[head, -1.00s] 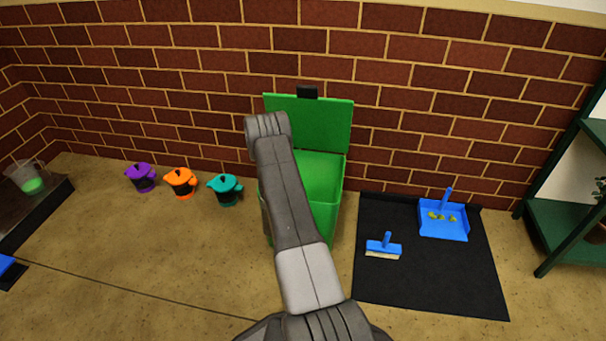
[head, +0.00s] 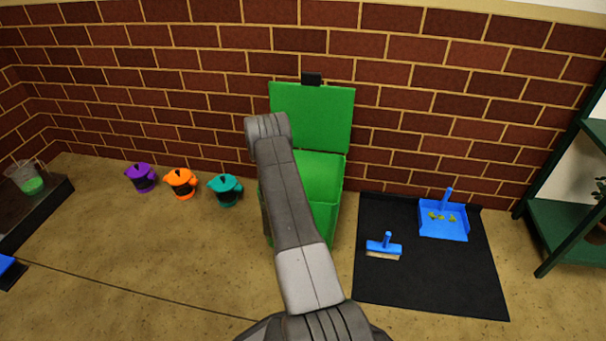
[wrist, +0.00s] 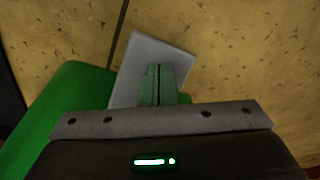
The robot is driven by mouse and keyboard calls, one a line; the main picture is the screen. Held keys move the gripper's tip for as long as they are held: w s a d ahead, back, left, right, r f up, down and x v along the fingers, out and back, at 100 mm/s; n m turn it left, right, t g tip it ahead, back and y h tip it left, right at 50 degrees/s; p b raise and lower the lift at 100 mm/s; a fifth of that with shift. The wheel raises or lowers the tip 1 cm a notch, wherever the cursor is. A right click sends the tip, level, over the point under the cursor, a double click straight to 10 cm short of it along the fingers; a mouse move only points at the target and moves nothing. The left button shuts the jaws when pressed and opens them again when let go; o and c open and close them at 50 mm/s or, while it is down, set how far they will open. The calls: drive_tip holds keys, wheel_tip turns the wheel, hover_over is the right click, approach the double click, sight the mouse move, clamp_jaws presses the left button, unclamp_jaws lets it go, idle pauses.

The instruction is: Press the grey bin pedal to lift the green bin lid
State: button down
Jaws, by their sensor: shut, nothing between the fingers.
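The green bin (head: 322,183) stands against the brick wall behind my arm in the head view. Its green lid (head: 318,117) is raised and leans up toward the wall, with a black block at its top edge. In the wrist view the grey pedal (wrist: 152,62) sticks out from the green bin (wrist: 62,112) over the floor. My gripper (wrist: 158,72) is shut and empty, with its fingertips over the pedal and seemingly pressed on it. My gripper and the pedal are hidden behind my arm in the head view.
Purple (head: 142,178), orange (head: 181,183) and teal (head: 225,189) lidded pots stand left of the bin. A black mat (head: 425,280) at the right holds a blue brush (head: 384,247) and a blue dustpan (head: 443,230) with yellowish bits. A dark green shelf (head: 560,225) stands far right.

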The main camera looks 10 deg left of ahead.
drive_tip(key=shift+s, duration=0.1)
wheel_tip(320, 180, up, 9)
drive_tip(key=p, duration=0.6)
idle(0.3)
drive_tip(key=shift+f+b, duration=1.85)
drive_tip(key=shift+f, duration=1)
drive_tip(key=shift+r, duration=0.1)
